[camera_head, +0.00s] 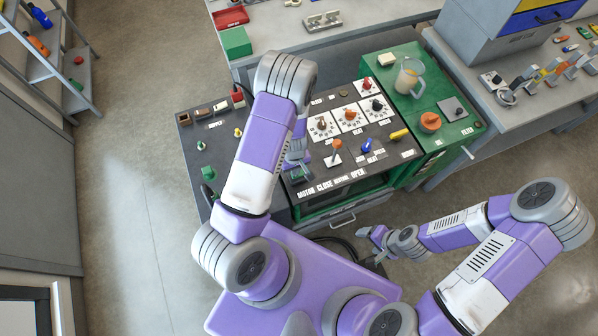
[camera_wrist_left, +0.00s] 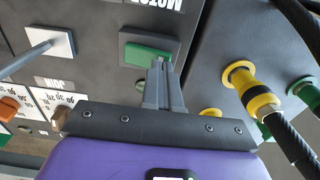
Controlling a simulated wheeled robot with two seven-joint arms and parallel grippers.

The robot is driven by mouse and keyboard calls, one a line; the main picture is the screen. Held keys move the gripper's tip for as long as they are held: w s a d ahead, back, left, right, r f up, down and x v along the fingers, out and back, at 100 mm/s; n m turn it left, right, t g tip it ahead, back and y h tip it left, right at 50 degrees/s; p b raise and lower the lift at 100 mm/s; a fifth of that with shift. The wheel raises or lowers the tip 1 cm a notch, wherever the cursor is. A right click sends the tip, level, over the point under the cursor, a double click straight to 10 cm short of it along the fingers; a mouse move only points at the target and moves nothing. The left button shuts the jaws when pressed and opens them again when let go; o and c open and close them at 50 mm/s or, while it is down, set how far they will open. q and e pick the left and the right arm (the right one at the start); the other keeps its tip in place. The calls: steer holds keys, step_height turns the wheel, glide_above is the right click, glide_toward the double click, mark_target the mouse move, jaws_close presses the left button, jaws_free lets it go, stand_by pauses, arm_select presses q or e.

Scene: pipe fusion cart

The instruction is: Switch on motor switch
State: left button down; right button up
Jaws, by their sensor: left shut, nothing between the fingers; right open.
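The motor switch is a green rectangular rocker (camera_wrist_left: 150,54) on a grey plate, under the white MOTOR label (camera_wrist_left: 163,4) in the left wrist view. In the head view the green switch (camera_head: 296,173) shows partly beside my left gripper (camera_head: 298,166). My left gripper (camera_wrist_left: 162,66) is shut and empty. Its fingertips overlap the lower right edge of the rocker in the wrist view; I cannot tell whether they touch it. My right gripper (camera_head: 372,241) is open and empty, low in front of the cart, away from the panel.
A lever on a white plate (camera_wrist_left: 62,44) stands beside the switch. Yellow (camera_wrist_left: 250,88) and green hose fittings with black hoses are at the right of the wrist view. The green cart top holds a clear jug (camera_head: 408,76) and an orange knob (camera_head: 430,121). Floor is clear at left.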

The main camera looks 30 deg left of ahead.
arm_select(q)
steer(key=shift+f+b, duration=0.65)
steer(key=shift+f, duration=0.15)
steer(key=shift+r, duration=0.2)
step_height(320, 180, up, 7)
steer(key=p, duration=0.6)
steer(key=shift+f, duration=0.1)
stand_by(0.5)
